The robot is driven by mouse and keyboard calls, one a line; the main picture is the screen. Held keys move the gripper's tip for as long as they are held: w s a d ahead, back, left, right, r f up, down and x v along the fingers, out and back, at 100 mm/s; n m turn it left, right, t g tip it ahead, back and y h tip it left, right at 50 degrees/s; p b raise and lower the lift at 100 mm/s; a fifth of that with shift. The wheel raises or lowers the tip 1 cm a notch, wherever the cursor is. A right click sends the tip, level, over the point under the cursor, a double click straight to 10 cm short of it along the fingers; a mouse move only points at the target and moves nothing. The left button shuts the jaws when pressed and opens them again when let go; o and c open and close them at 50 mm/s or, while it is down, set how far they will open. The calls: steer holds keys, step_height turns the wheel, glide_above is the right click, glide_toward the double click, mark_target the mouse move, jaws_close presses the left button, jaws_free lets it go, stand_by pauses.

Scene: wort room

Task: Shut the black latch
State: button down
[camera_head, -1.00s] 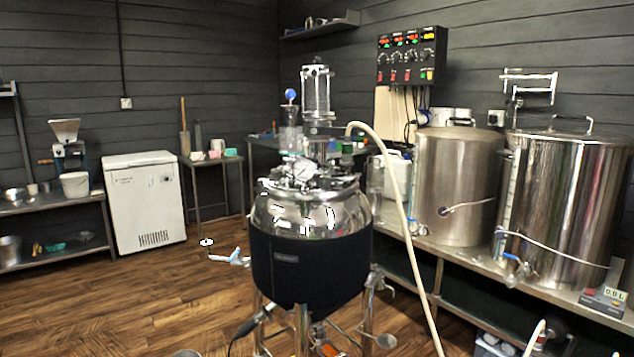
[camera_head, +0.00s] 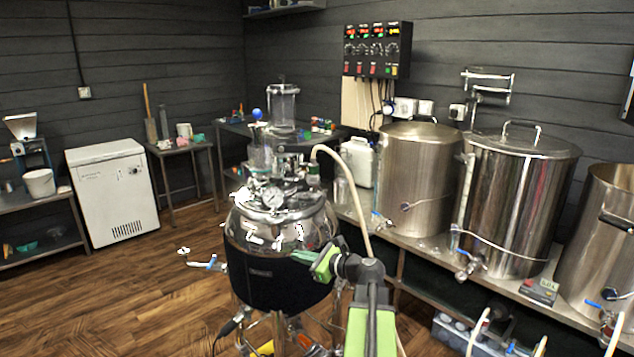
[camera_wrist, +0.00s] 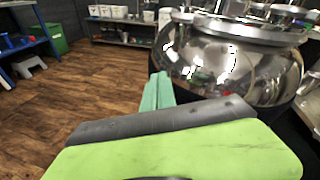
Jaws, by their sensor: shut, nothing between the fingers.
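My gripper (camera_head: 303,257) is in front of the steel vessel (camera_head: 290,228) with the dark jacket, near the jacket's upper edge on its right side. The wrist view shows its teal fingers (camera_wrist: 158,92) shut together and empty, left of the shiny vessel dome (camera_wrist: 225,65). I cannot tell whether the fingertips touch the vessel. The vessel lid carries a round gauge (camera_head: 273,197), a glass column (camera_head: 283,105) and a beige hose (camera_head: 350,180). I cannot make out a black latch for certain in either view.
Large steel kettles (camera_head: 515,200) stand on a steel bench at the right, under a control panel (camera_head: 377,50). A white chest freezer (camera_head: 110,195) and a small side table stand at the back left. The wooden floor (camera_head: 130,290) at the left is mostly clear.

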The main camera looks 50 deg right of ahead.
steer(key=s+d+r+m+t+h+p, duration=0.1)
steer(key=s+d+r+m+t+h, duration=0.1)
steer(key=s+d+r+m, duration=0.3)
steer(key=s+d+r+h, duration=0.1)
steer(key=d+r, duration=0.1)
steer(key=d, duration=0.2)
steer(key=shift+s+d+r+m, duration=0.2)
steer(key=shift+s+d+m, duration=0.1)
steer(key=shift+s, duration=0.05)
steer(key=p, duration=0.4)
glide_toward(301, 196)
steer(key=w+f, duration=0.2)
steer(key=w, duration=0.2)
steer(key=shift+s+a, duration=0.2)
